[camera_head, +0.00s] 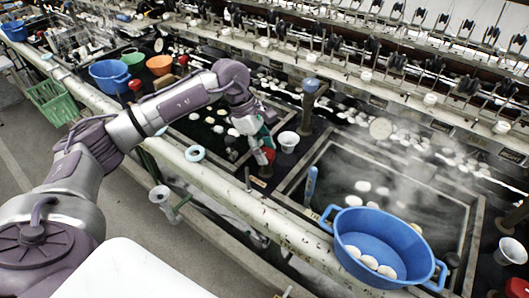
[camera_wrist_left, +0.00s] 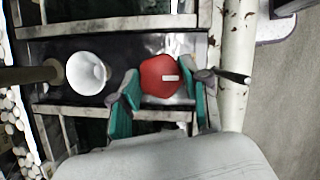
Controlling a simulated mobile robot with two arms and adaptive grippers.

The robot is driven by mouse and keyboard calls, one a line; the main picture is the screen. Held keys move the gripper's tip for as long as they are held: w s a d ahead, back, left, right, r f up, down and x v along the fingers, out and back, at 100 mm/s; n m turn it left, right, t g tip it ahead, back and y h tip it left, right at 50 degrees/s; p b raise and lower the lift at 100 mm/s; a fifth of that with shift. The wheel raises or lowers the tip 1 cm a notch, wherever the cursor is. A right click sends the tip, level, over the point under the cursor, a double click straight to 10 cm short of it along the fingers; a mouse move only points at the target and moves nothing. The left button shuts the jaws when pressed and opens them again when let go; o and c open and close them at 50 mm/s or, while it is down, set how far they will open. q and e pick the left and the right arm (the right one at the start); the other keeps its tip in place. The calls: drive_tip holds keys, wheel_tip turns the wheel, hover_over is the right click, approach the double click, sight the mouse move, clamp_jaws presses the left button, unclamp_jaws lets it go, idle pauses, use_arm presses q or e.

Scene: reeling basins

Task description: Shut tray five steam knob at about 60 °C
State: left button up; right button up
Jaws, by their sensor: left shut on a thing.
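A red steam knob (camera_wrist_left: 160,76) with a short white mark on top sits between the teal fingers of my left gripper (camera_wrist_left: 163,98) in the left wrist view. The fingers are closed on its two sides. In the head view the same knob (camera_head: 268,156) shows at the tip of my left gripper (camera_head: 262,146), on the ledge between two dark water basins. The white mark lies along the picture's horizontal in the wrist view. No temperature reading is legible. My right gripper is not in view.
A white funnel-shaped cup (camera_head: 288,141) stands close beside the knob; it also shows in the left wrist view (camera_wrist_left: 87,73). A blue basin (camera_head: 372,247) with white cocoons sits at the front right. Steam rises over the right water basin (camera_head: 420,190). A pale pipe (camera_head: 225,182) runs along the front.

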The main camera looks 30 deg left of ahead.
use_arm(q)
drive_tip(key=shift+r, duration=0.1)
idle(0.3)
drive_tip(key=o, duration=1.1)
drive_tip(key=shift+o, duration=0.2)
drive_tip(key=v, duration=1.2)
